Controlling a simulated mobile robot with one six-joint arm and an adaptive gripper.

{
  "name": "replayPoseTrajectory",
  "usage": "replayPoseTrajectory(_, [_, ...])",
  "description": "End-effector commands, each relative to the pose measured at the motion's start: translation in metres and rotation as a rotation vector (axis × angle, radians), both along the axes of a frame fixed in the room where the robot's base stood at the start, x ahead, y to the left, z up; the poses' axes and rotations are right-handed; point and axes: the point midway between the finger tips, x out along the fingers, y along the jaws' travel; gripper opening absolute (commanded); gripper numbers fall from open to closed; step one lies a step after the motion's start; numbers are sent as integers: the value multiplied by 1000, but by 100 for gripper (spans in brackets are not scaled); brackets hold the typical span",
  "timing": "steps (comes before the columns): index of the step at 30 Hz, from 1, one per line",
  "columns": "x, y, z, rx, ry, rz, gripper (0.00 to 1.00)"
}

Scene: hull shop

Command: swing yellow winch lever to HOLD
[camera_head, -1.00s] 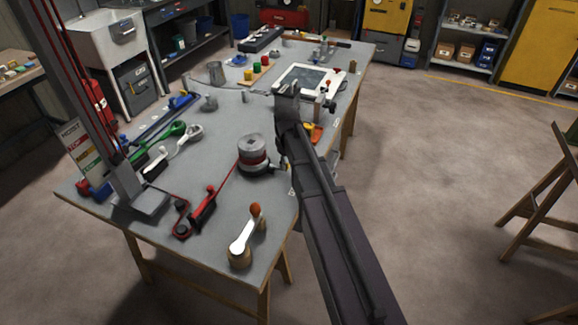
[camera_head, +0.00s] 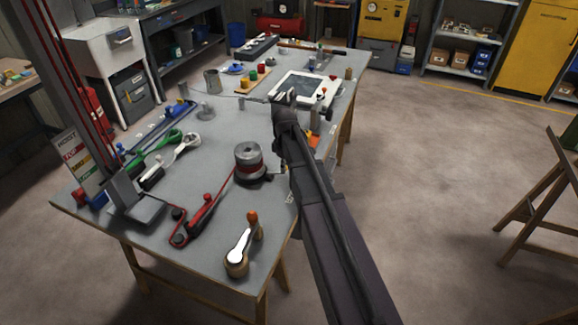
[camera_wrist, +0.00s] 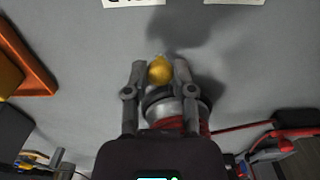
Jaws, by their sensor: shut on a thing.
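The winch drum (camera_head: 248,158), grey with red rope wound on it, stands near the right edge of the workbench in the head view. It also shows behind my fingers in the wrist view (camera_wrist: 180,108). My gripper (camera_wrist: 159,72) is shut on the yellow knob of the winch lever (camera_wrist: 160,70), which sits between the two fingertips. The lever's shaft is hidden below the knob. In the head view my gripper (camera_head: 284,98) is above the bench beyond the drum, and the yellow lever cannot be made out there. Two white labels (camera_wrist: 134,3) are cut off at the top of the wrist view; their words are unreadable.
A crank with an orange knob (camera_head: 243,247) stands at the near bench corner. A red rope runs from the drum to a red clamp (camera_head: 203,214). An orange block (camera_wrist: 22,58) lies left in the wrist view.

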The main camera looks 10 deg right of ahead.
Motion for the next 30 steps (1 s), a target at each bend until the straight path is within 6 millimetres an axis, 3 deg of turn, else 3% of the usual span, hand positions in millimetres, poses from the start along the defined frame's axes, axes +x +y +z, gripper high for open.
replayPoseTrajectory(5, [1,3,0,8,-2,2,0])
replayPoseTrajectory(6, [1,3,0,8,-2,1,42])
replayPoseTrajectory(9, [1,3,0,7,-2,0,66])
replayPoseTrajectory(25, [0,0,0,4,0,-3,66])
replayPoseTrajectory(30, [-14,-5,5,-6,-2,-46,66])
